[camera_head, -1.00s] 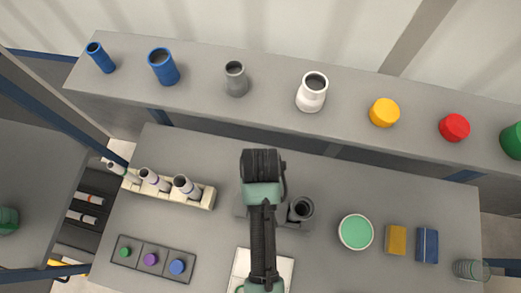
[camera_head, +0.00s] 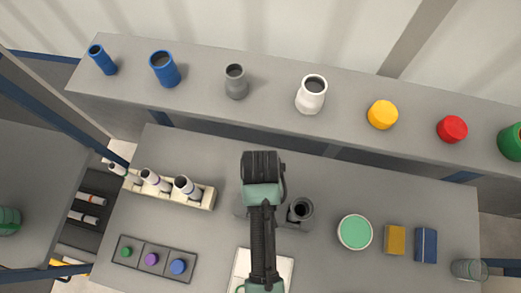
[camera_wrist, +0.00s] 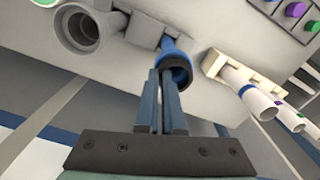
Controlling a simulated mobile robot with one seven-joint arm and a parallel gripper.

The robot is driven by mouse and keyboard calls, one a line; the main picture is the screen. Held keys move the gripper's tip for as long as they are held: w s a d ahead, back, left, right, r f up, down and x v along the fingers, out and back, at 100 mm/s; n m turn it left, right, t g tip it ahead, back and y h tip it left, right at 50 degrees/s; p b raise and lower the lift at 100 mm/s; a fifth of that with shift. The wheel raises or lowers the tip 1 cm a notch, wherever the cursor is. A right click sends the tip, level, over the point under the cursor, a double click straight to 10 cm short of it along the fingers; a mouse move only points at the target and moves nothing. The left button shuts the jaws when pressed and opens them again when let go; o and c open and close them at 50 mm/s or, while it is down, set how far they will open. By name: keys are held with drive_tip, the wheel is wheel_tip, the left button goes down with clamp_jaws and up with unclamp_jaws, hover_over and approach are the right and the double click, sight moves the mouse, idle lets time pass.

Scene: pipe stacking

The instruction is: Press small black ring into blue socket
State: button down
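In the wrist view, the blue socket (camera_wrist: 172,47) is a short blue pipe end standing in a grey holder. The small black ring (camera_wrist: 177,64) is at its mouth, touching it; I cannot tell how deep it sits. My gripper (camera_wrist: 161,72) has its two fingers close together, with the tips at the left edge of the ring, seemingly pinching its wall. In the head view, my gripper and wrist hide the socket and ring.
A grey pipe (camera_head: 301,209) stands in the holder beside the socket. A cream rack (camera_head: 206,197) with white pipes is to the left, above a dark button tray (camera_head: 125,263). A green-topped round container (camera_head: 355,231) and yellow box (camera_head: 395,239) are to the right.

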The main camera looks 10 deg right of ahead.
drive_tip(key=shift+f, duration=0.15)
idle(0.6)
drive_tip(key=c, duration=0.6)
unclamp_jaws()
drive_tip(key=shift+o, duration=0.2)
drive_tip(key=shift+r, duration=3.55)
drive_tip(key=shift+c, duration=0.3)
